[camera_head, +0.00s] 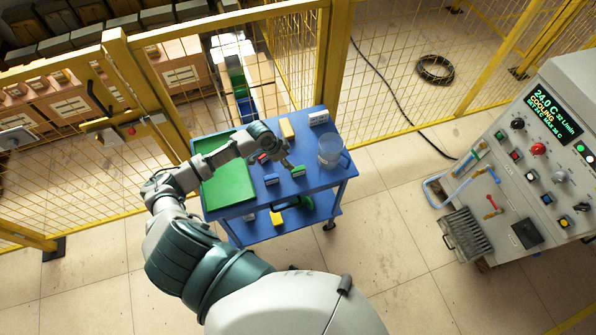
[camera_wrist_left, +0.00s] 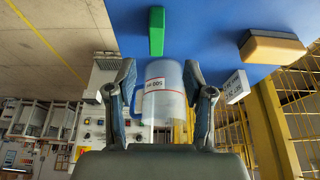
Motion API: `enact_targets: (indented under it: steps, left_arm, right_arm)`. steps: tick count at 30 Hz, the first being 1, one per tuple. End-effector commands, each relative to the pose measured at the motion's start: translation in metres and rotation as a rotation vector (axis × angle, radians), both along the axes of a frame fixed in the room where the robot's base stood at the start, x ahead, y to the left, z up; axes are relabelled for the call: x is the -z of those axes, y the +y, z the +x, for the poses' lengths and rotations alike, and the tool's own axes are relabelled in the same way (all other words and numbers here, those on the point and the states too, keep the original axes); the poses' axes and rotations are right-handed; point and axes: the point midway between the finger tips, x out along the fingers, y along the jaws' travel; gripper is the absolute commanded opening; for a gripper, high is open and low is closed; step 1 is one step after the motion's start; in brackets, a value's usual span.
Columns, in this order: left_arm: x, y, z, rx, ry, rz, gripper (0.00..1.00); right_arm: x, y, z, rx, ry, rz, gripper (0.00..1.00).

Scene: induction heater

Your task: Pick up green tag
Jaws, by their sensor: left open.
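A small green tag (camera_head: 298,171) lies on the blue cart top (camera_head: 318,180), near its front edge. In the left wrist view, the green tag (camera_wrist_left: 157,32) shows as an upright green bar at the top, beyond my fingertips. My left gripper (camera_head: 287,163) is just left of the tag in the head view. In the left wrist view, its two fingers are spread (camera_wrist_left: 160,82) with nothing held; a clear jug (camera_wrist_left: 162,95) shows in the gap behind them. My right gripper is in neither view.
A blue tag (camera_head: 271,179) and a red piece (camera_head: 262,157) lie near the gripper. The jug (camera_head: 331,151) stands to the right. A sponge (camera_head: 286,129) and a grey-white block (camera_head: 318,117) lie at the back, a green tray (camera_head: 228,185) at left. Yellow fencing (camera_head: 335,60) stands behind.

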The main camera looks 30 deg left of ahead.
Motion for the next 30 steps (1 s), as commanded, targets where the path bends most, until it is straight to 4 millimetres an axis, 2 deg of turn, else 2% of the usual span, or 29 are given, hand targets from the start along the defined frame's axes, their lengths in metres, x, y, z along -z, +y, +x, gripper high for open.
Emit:
enact_targets:
  steps: [3, 6, 11, 14, 21, 30]
  left_arm:
    - [0.026, -0.005, 0.007, -0.003, 0.002, -0.006, 0.52]
    - [0.042, -0.007, 0.012, -0.003, 0.001, -0.006, 0.52]
    - [0.053, -0.009, 0.015, 0.0, 0.0, -0.006, 0.52]
    - [0.061, -0.015, 0.017, -0.002, 0.002, -0.007, 0.52]
    - [0.093, -0.031, 0.027, -0.003, 0.001, -0.003, 0.52]
    - [0.099, -0.032, 0.028, -0.001, -0.001, -0.002, 0.52]
  right_arm:
    - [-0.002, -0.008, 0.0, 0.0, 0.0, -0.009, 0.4]
    - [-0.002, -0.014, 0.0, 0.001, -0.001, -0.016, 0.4]
    - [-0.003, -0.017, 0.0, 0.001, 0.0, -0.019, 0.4]
    - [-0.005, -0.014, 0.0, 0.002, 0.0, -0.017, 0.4]
    - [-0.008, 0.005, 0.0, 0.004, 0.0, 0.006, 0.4]
    - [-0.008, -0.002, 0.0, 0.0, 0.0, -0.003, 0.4]
